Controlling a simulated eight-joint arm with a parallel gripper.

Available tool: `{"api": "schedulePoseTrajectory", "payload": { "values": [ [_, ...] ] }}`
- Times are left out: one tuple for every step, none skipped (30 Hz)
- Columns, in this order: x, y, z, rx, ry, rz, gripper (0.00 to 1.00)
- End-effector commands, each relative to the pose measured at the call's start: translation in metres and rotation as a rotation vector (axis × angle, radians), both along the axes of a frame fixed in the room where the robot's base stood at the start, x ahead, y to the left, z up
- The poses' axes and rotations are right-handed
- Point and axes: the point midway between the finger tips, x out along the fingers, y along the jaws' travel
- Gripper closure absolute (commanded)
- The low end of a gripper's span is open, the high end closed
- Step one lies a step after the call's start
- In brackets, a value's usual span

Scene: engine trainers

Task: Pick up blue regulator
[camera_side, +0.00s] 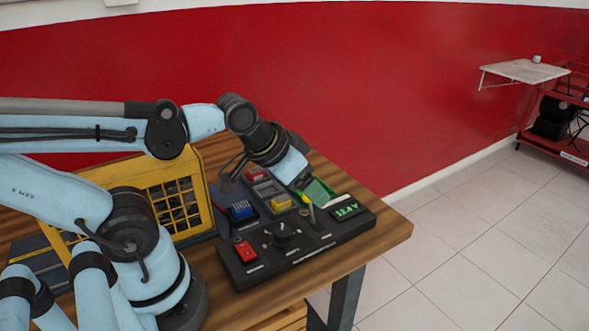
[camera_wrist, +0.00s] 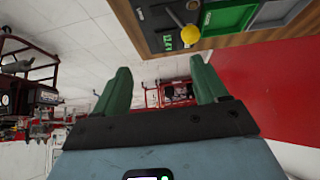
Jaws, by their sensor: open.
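The blue regulator (camera_side: 241,210) is a small blue ribbed block sitting in a dark holder on the trainer board in the side view. It is left of the yellow block (camera_side: 281,202). My gripper (camera_side: 318,193) is above the right part of the board, to the right of the blue regulator and apart from it. In the wrist view its two green fingers (camera_wrist: 163,85) are spread wide with nothing between them. The blue regulator does not show in the wrist view.
The black control panel (camera_side: 290,245) carries a red switch (camera_side: 245,250), a knob (camera_side: 283,236) and a green-lit display (camera_side: 345,210). A red block (camera_side: 256,174) sits behind. A yellow cage (camera_side: 180,195) stands left of the board. The wooden table (camera_side: 385,235) is bare at the right.

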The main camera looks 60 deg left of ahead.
Motion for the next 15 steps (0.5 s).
{"api": "schedulePoseTrajectory", "payload": {
  "values": [
    [0.0, 0.0, 0.0, -0.001, 0.0, 0.001, 0.28],
    [0.0, 0.001, 0.0, -0.002, 0.002, 0.005, 0.28],
    [0.0, 0.003, 0.0, -0.008, 0.009, 0.022, 0.28],
    [0.0, 0.006, 0.0, -0.017, 0.018, 0.046, 0.28],
    [-0.001, 0.01, 0.0, -0.031, 0.032, 0.079, 0.28],
    [-0.002, 0.018, 0.001, -0.055, 0.058, 0.142, 0.28],
    [-0.003, 0.026, 0.001, -0.077, 0.083, 0.203, 0.28],
    [-0.005, 0.034, 0.001, -0.105, 0.111, 0.274, 0.28],
    [-0.008, 0.047, 0.002, -0.146, 0.151, 0.386, 0.28],
    [-0.011, 0.057, 0.002, -0.178, 0.184, 0.476, 0.28],
    [-0.015, 0.067, 0.003, -0.211, 0.217, 0.571, 0.28],
    [-0.02, 0.08, 0.004, -0.255, 0.258, 0.697, 0.28],
    [-0.024, 0.089, 0.004, -0.286, 0.288, 0.791, 0.28],
    [-0.029, 0.097, 0.005, -0.315, 0.316, 0.884, 0.28],
    [-0.035, 0.107, 0.006, -0.349, 0.35, 0.999, 0.28]
  ]
}}
